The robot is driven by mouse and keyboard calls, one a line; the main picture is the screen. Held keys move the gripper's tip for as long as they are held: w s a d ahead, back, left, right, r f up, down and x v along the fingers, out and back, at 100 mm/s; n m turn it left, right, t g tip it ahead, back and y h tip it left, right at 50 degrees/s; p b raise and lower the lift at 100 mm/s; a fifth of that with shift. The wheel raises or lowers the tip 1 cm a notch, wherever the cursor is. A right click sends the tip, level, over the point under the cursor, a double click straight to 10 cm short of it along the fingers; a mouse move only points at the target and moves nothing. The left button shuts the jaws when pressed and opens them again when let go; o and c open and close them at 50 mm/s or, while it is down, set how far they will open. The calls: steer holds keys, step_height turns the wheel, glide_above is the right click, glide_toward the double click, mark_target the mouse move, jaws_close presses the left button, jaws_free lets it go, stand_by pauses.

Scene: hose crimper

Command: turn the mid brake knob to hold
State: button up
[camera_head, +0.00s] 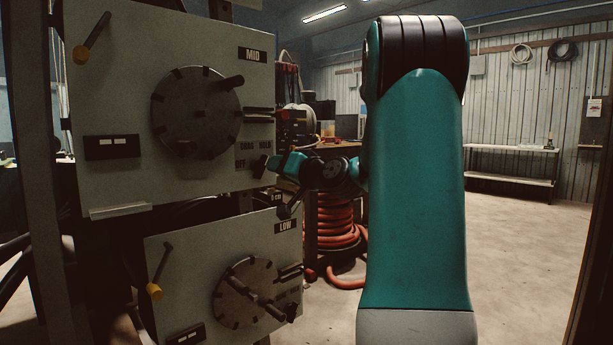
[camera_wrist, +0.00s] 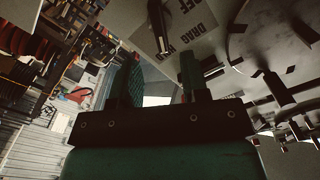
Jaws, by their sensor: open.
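The mid panel (camera_head: 120,115) is a grey upright plate labelled MID. Its dark brake knob (camera_head: 261,167) sits at the lower right edge, beside the OFF, DRAG and HOLD lettering. Which word the knob points to is hard to tell. My gripper (camera_head: 281,186) is open just right of the knob. In the wrist view, my gripper (camera_wrist: 160,67) has its two fingers apart with nothing between them. What looks like the knob (camera_wrist: 163,22) shows beyond the fingertips at the top, next to the lettering plate (camera_wrist: 200,30).
A large round dial with a handle (camera_head: 197,112) is on the mid panel. A low panel (camera_head: 195,285) with a similar dial stands below. A coiled red hose (camera_head: 336,222) lies behind my gripper. Open floor (camera_head: 520,265) extends to the right.

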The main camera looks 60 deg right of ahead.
steer(key=v, duration=0.9)
steer(key=shift+b, duration=0.35)
steer(key=shift+s, duration=0.1)
steer(key=w+a+f+n+g+y, duration=0.1)
steer(key=w+a+f+n+y, duration=0.15)
steer(key=a, duration=0.45)
steer(key=w+a+f+n+g+y, duration=0.2)
steer(key=w+a+y, duration=0.2)
steer(key=a, duration=0.2)
steer(key=s+a+f+n+g+y, duration=0.1)
steer(key=a+f+n+g+y, duration=0.15)
steer(key=a, duration=0.55)
steer(key=a+f+n+g+y, duration=0.2)
steer(key=a+f+g, duration=0.15)
steer(key=a, duration=0.45)
steer(key=s+a+f+n+g+h, duration=0.1)
steer(key=s+a+f+n+g, duration=0.25)
steer(key=s+a, duration=0.4)
steer(key=s+a+f+n+g+h, duration=0.2)
steer(key=s+a+f+n+g, duration=0.25)
steer(key=s, duration=0.45)
step_height(320, 180, up, 30)
steer(key=a+m+p, duration=0.1)
steer(key=p, duration=2.8)
steer(key=shift+y, duration=0.3)
steer(key=shift+a, duration=0.15)
